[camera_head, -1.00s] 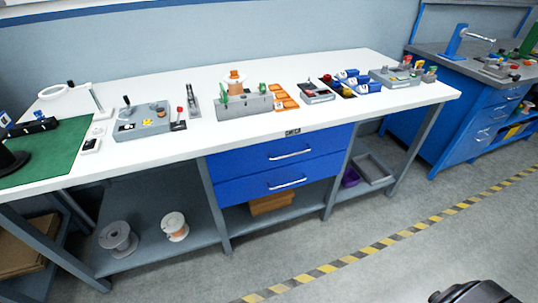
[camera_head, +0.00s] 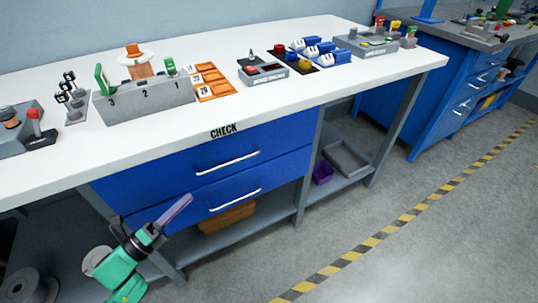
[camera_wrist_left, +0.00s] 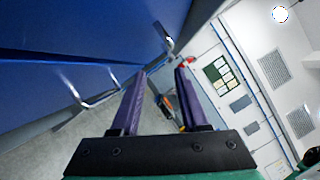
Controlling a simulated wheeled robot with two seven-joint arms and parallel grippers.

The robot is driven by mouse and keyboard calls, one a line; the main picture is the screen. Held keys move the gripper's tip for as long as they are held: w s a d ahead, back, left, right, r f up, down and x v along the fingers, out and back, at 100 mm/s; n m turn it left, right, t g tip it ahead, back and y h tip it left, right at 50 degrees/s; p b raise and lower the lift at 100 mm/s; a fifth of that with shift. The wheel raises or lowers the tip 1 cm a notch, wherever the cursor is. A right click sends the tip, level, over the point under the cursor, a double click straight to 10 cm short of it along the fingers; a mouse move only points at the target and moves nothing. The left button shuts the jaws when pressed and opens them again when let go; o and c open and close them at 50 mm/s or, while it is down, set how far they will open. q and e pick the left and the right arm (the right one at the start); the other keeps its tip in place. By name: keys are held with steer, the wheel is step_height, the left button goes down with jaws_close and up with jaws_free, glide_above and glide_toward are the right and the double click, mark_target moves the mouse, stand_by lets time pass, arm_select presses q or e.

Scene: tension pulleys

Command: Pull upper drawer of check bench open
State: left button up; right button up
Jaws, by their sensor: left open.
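The check bench (camera_head: 290,123) is a white-topped table with the label CHECK on its front edge. Under it are two blue drawers, both shut. The upper drawer (camera_head: 185,170) has a silver bar handle (camera_head: 227,162), and the lower drawer (camera_head: 270,182) has a similar handle (camera_head: 235,200). My left gripper (camera_head: 185,200), with purple fingers, is in front of the lower drawer's left part, left of both handles and apart from them. In the left wrist view the open, empty fingers (camera_wrist_left: 160,72) point past the blue fronts. Two handles show there; which is which is unclear.
The bench top holds a grey numbered block (camera_head: 145,102), orange trays (camera_head: 210,82) and other fixtures. The shelf below carries a brown box (camera_head: 228,217), a purple bin (camera_head: 322,173) and a grey tray (camera_head: 347,158). The floor in front is clear around a striped line (camera_head: 395,226).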

mark_target(224, 165)
arm_select(q)
steer(key=shift+m, duration=0.4)
steer(key=x, duration=0.4)
steer(key=r+p+x, duration=0.1)
steer(key=x, duration=0.4)
steer(key=s+x, duration=0.1)
steer(key=x, duration=0.4)
steer(key=shift+d+r, duration=0.25)
steer(key=shift+d, duration=0.15)
steer(key=shift+w, duration=0.15)
arm_select(e)
steer(key=shift+s+a+r, duration=0.3)
steer(key=shift+a+r, duration=0.1)
steer(key=shift+r, duration=0.15)
arm_select(q)
jaws_close()
arm_select(e)
steer(key=shift+a, duration=0.1)
